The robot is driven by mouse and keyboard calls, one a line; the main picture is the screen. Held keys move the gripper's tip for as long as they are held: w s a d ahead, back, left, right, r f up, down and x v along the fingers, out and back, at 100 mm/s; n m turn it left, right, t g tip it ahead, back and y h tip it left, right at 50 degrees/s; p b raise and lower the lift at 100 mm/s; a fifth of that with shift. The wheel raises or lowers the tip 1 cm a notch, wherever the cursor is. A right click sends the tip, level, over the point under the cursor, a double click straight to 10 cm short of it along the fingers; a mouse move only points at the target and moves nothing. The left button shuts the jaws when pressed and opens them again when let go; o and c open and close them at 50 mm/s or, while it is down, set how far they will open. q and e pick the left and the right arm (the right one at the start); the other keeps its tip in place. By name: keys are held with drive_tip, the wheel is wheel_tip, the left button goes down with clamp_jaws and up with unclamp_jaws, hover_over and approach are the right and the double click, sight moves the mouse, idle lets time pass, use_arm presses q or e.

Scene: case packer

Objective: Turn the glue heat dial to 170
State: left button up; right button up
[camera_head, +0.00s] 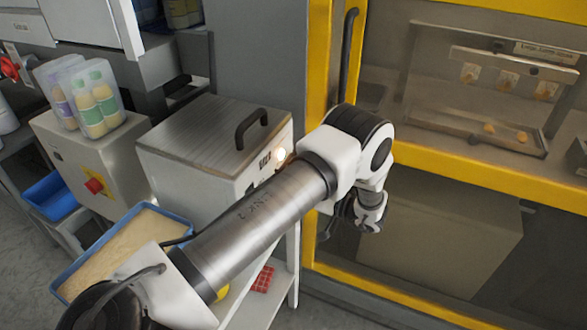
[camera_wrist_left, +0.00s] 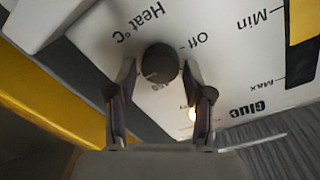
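The glue heat dial (camera_wrist_left: 160,62) is a dark round knob on a pale panel in the left wrist view, where the lettering appears upside down. "Heat °C" and "Off" are printed beside it; its other markings and exact setting are too small to read. My left gripper (camera_wrist_left: 160,74) has its two fingers on either side of the dial, with a small gap showing at each side. In the head view, my left arm crosses in front of the grey glue unit (camera_head: 185,140) and hides the dial. My right gripper is in neither view.
A lit lamp (camera_wrist_left: 193,114) sits beside the dial, near the Min/Max level window (camera_wrist_left: 302,35). The unit has a black lid handle (camera_head: 250,125). A yellow-framed guard with a vertical handle (camera_head: 347,55) stands to its right. A blue-rimmed tray (camera_head: 65,277) is in front.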

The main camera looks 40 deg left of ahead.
use_arm(q)
drive_tip(key=shift+f, duration=0.1)
drive_tip(key=shift+d, duration=0.1)
drive_tip(key=v, duration=1.1)
drive_tip(key=shift+d, duration=0.4)
drive_tip(key=shift+w+a, duration=0.1)
